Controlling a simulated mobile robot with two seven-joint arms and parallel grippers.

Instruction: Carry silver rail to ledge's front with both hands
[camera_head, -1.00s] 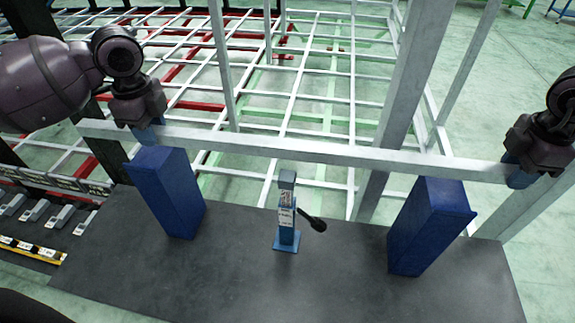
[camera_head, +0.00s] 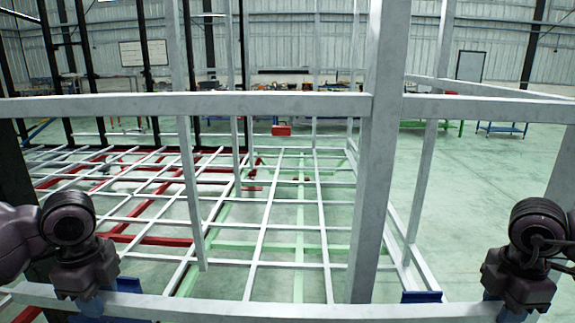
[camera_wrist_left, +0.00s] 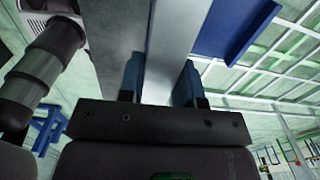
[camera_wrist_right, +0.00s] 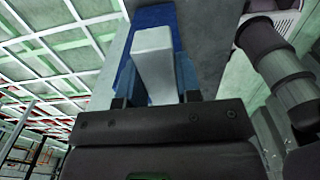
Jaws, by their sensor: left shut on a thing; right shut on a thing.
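The silver rail (camera_head: 260,308) is a long, straight pale-grey bar running across the bottom of the head view. My left gripper (camera_head: 92,306) is shut on it near its left end. My right gripper (camera_head: 508,312) is shut on it near its right end. In the left wrist view the rail (camera_wrist_left: 168,50) passes between the blue fingers (camera_wrist_left: 158,82). In the right wrist view the rail's end (camera_wrist_right: 153,45) shows between the fingers (camera_wrist_right: 153,88). I cannot tell which part is the ledge; a horizontal grey beam (camera_head: 230,105) crosses ahead, above the rail in the picture.
Blue supports stand near the rail; one top (camera_head: 420,297) shows in the head view, and one (camera_wrist_left: 235,25) in the left wrist view. A thick grey upright post (camera_head: 375,170) stands ahead. The chassis grid (camera_head: 270,205) lies beyond. Green floor is open at right.

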